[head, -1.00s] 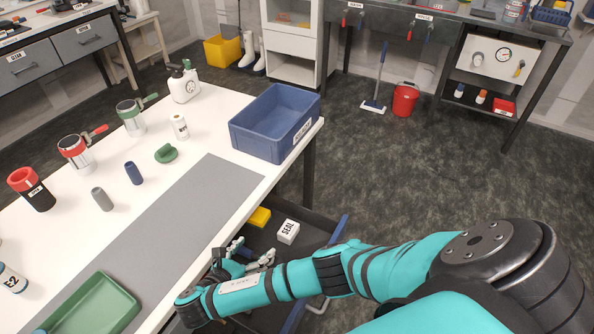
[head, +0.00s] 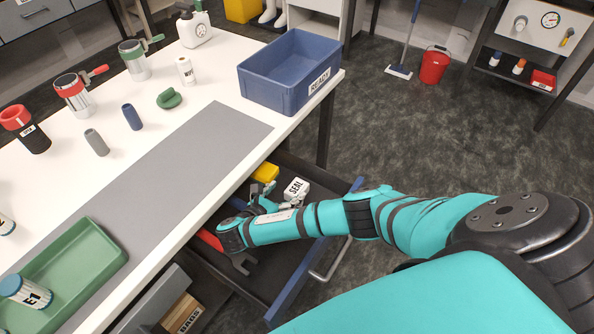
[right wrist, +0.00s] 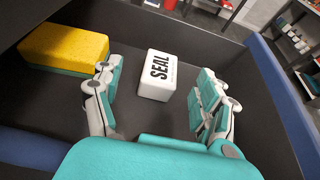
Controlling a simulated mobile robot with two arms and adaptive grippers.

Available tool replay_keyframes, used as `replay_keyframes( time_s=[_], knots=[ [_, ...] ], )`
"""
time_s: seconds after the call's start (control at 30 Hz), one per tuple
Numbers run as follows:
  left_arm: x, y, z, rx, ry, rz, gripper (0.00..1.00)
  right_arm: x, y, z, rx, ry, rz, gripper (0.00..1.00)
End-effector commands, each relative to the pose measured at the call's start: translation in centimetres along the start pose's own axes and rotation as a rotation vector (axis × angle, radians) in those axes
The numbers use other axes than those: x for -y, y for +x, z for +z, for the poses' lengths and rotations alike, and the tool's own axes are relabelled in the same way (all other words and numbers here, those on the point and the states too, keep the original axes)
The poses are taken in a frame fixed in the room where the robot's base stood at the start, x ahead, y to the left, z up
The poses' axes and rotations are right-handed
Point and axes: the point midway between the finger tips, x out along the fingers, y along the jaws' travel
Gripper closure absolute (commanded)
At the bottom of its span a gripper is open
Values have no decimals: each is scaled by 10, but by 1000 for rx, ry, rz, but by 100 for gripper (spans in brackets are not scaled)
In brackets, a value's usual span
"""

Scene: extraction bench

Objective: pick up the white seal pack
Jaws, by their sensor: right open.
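The white seal pack (head: 297,188) is a small white block with black SEAL lettering. It lies in the open dark drawer (head: 262,270) under the bench. In the right wrist view the seal pack (right wrist: 157,75) lies on the drawer floor ahead of my right gripper (right wrist: 158,95). The fingers are spread wide to its left and right, with gaps on both sides. In the head view my right gripper (head: 265,195) is inside the drawer, just left of the pack, and partly hidden by my arm. My left gripper is not seen.
A yellow sponge (right wrist: 65,45) with a green underside lies left of the pack, close to the left finger. The drawer's blue front (right wrist: 285,100) rises at the right. Above, the bench holds a blue READY crate (head: 290,75) and a green tray (head: 80,262).

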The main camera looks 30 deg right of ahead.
Motion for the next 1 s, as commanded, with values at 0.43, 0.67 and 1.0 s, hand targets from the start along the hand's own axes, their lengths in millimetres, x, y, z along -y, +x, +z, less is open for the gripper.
replay_keyframes(
  time_s=[0.43,0.67,1.0],
  knots=[
    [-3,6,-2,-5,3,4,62,3,49,-1,2,0,-2,25],
    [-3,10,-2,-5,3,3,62,5,80,-2,1,0,-1,25],
    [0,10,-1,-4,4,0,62,5,84,-2,-1,0,0,30]
  ],
)
